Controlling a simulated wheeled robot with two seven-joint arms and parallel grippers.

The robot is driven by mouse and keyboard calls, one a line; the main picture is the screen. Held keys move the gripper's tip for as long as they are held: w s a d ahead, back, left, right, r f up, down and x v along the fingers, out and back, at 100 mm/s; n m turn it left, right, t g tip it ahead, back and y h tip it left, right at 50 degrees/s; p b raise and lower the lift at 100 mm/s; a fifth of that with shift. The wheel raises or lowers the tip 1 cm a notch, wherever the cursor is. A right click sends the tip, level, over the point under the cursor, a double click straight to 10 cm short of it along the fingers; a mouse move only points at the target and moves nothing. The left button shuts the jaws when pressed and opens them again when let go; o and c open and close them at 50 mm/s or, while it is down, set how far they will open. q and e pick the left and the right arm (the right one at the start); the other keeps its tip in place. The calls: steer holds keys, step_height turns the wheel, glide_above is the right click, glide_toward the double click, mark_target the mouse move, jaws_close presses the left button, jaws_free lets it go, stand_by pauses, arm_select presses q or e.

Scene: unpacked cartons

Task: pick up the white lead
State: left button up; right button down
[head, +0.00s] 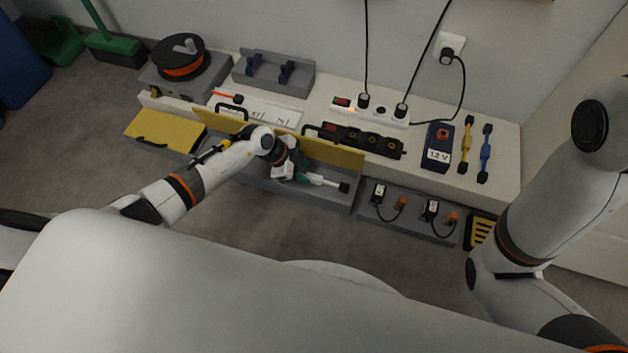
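The white lead (325,181) is a short white bar with a black end.
The yellow flap (335,151) stands along the bench front. On the bench (500,190) are a black power strip (362,140), a blue 12 V box (438,147), a yellow lead (467,147) and a blue lead (486,154). An orange cable reel (181,60) stands at left.

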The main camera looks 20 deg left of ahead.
mark_target(313, 177)
arm_select(q)
steer(key=b+x, duration=0.3)
steer(key=shift+f, duration=0.45)
steer(key=shift+d+f+b, duration=0.2)
steer(key=shift+d+b, duration=0.05)
steer(key=shift+b, duration=0.1)
steer(key=shift+r, duration=0.1)
steer(key=shift+c, duration=0.4)
jaws_close()
